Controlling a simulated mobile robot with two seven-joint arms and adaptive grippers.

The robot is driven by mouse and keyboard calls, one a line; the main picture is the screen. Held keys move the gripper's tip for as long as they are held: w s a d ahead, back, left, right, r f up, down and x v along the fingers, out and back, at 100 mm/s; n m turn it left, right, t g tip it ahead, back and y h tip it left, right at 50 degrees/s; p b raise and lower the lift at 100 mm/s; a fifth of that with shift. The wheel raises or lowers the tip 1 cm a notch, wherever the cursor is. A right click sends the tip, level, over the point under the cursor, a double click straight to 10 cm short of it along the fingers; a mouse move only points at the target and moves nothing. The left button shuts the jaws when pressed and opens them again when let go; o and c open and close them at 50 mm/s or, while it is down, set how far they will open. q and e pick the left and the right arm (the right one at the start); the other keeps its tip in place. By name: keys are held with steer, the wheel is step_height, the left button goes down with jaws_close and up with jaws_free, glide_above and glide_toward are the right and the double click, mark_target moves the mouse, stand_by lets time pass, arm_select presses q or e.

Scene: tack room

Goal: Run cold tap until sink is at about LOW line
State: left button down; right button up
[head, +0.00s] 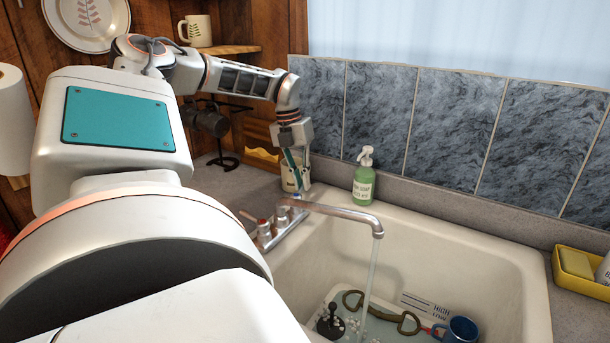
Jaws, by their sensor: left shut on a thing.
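Water runs from the tap's spout (340,212) in a thin stream (370,270) into the white sink (500,265). A red-marked handle (256,222) shows on the tap's left. My left gripper (298,178) reaches down at the tap's right handle and is shut on it; the contact is small and partly hard to make out. Shallow water with some white bubbles shows at the bottom. A HIGH mark (425,307) on the sink wall is above the water. The LOW line is not visible, as the frame cuts off the lower sink. My right gripper is not in view.
A black plunger-shaped thing (330,322), a brass bit (382,313) and a blue mug (460,330) are in the sink. A green soap bottle (364,182) stands behind it. A yellow sponge tray (578,275) is at right. My arm covers the left.

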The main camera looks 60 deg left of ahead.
arm_select(q)
steer(key=shift+w, duration=0.1)
stand_by(0.4)
steer(key=c, duration=2.1)
jaws_free()
steer(key=shift+c, duration=0.2)
steer(key=shift+r, duration=0.15)
step_height(320, 180, up, 12)
steer(key=s+a, duration=0.1)
steer(key=a, duration=0.1)
steer(key=shift+s+f, duration=0.2)
